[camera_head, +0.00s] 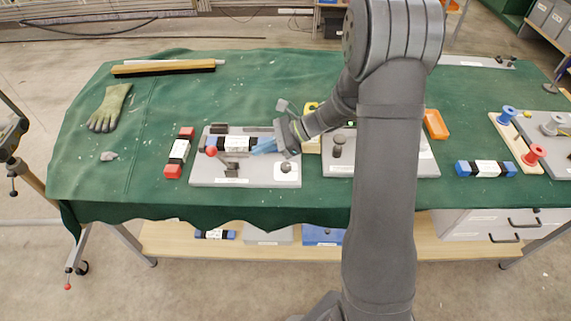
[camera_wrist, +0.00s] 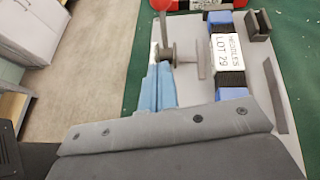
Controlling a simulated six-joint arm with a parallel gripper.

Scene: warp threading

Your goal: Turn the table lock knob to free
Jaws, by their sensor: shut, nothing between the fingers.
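My gripper (camera_head: 256,150) has blue fingers, shut and empty, low over the left grey board (camera_head: 205,178). Its fingers also show in the wrist view (camera_wrist: 163,75), pointing at a dark grey fitting (camera_wrist: 178,53) with a post, disc and upright plate; contact cannot be told. A red ball-ended lever (camera_head: 211,151) stands at that board's left side. A small dark round knob (camera_head: 286,167) sits on a white patch at its right front, below my wrist. Another dark knob (camera_head: 337,143) stands on the neighbouring grey board (camera_head: 395,170). No readable label tells which is the table lock knob.
A blue-and-black box labelled NEEDLES LOT 29 (camera_wrist: 226,55) lies close beside the fingers. A red-and-black box (camera_head: 178,152) lies left of the board. A glove (camera_head: 108,108) lies at far left. Green cloth (camera_head: 155,110) is clear between them. Spools (camera_head: 507,115) stand at right.

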